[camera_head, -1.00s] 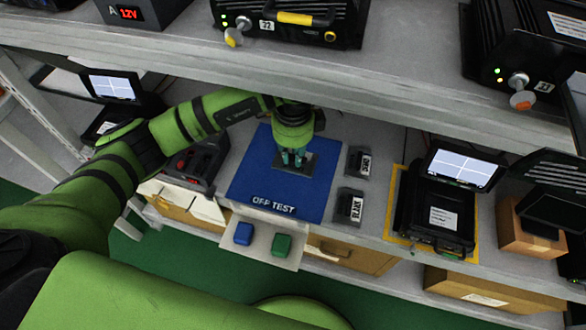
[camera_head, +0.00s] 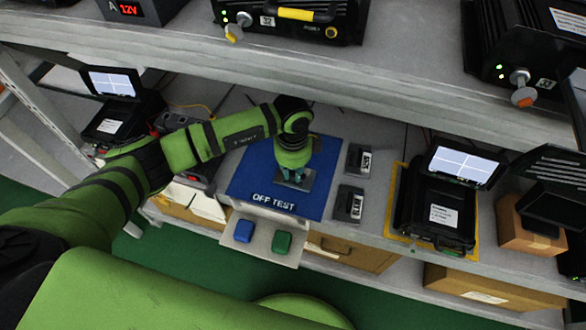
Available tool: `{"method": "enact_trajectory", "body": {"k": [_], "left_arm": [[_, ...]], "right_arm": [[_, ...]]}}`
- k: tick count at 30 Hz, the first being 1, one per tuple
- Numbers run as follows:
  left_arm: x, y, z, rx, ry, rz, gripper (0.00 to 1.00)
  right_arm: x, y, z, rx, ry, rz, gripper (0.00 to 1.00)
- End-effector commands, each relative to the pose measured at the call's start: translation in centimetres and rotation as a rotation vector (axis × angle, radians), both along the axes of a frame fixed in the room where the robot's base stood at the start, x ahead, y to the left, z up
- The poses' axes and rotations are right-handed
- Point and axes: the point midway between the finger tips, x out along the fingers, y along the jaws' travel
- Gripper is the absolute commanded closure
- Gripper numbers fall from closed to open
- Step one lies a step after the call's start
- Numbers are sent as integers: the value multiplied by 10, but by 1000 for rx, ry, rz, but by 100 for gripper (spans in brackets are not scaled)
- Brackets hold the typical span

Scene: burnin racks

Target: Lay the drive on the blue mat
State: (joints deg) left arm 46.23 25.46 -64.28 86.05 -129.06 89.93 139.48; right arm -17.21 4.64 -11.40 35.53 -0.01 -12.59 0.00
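The blue mat (camera_head: 322,150), lettered "OFF TEST", lies on the lower shelf in the middle of the head view. My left gripper (camera_head: 292,174) points down over the mat's middle. Its fingertips are on a flat grey drive (camera_head: 305,182), and the drive has moved together with them, so the gripper looks shut on it. The drive is low over the mat or touching it; I cannot tell which. The gripper body hides part of the drive and of the mat. My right gripper is not in view.
Two small labelled dark units (camera_head: 358,160) (camera_head: 349,204) lie just right of the mat. A panel with blue (camera_head: 243,231) and green (camera_head: 282,242) buttons is at its front. A black device with a screen (camera_head: 437,212) stands further right. The upper shelf (camera_head: 400,85) overhangs behind.

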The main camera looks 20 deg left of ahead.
Motion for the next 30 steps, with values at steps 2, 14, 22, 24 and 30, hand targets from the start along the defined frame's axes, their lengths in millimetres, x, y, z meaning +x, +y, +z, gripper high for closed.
{"method": "enact_trajectory", "body": {"k": [2,14,22,24,30], "left_arm": [[0,0,0,0,0,0,58],[0,0,7,0,-1,-1,58],[1,0,51,-1,-3,-2,58],[0,0,61,-1,-3,0,58],[0,0,77,1,-1,0,58]], "right_arm": [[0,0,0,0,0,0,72],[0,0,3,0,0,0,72],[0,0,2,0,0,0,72],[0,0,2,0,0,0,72],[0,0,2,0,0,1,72]]}}
